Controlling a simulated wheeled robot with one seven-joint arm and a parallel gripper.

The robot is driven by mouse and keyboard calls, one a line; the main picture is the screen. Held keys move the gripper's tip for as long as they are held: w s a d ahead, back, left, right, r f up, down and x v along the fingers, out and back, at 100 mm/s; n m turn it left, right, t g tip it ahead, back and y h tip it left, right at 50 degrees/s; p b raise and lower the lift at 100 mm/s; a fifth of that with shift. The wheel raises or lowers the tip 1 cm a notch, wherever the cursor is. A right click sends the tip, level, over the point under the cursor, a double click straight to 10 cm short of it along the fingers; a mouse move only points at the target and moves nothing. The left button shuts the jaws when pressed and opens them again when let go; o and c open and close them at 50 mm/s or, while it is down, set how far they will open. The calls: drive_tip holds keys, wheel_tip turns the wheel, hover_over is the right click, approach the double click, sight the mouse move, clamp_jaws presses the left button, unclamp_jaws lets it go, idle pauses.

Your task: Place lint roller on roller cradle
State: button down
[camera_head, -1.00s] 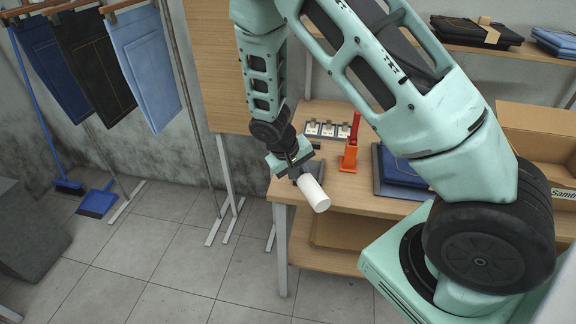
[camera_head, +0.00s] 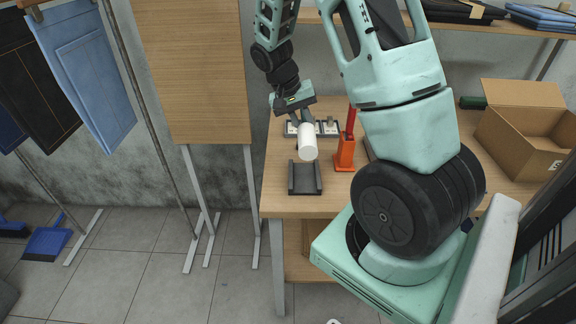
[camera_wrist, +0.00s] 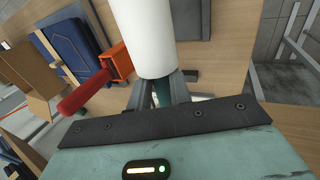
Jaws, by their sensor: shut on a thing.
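The lint roller shows as a white cylinder (camera_head: 308,143) in the head view, held by my gripper (camera_head: 304,120). In the wrist view the white roller (camera_wrist: 145,38) stretches away from my gripper (camera_wrist: 160,95), whose fingers are shut at its near end, around a green part. The roller cradle is a dark grey tray with raised sides (camera_head: 304,190), lying on the table near its front left edge. In the head view the roller appears above and behind the cradle, apart from it. In the wrist view a dark piece (camera_wrist: 190,52) shows partly behind the roller, probably the cradle.
An orange holder with a red handle (camera_head: 345,150) stands right of the cradle; it also shows in the wrist view (camera_wrist: 118,62). A small panel (camera_head: 326,128) lies behind the roller. An open cardboard box (camera_head: 525,125) stands on the right. The wooden table (camera_head: 283,200) ends just left of the cradle.

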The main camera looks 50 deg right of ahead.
wheel_tip(320, 180, down, 6)
drive_tip(key=shift+w+d+p, duration=0.1)
drive_tip(key=shift+w+p, duration=0.05)
drive_tip(key=shift+p, duration=0.35)
drive_tip(key=shift+f+p, duration=0.3)
drive_tip(key=shift+f, duration=1.9)
drive_tip(key=shift+f, duration=0.2)
drive_tip(key=c, duration=1.3)
unclamp_jaws()
drive_tip(key=shift+r, duration=0.1)
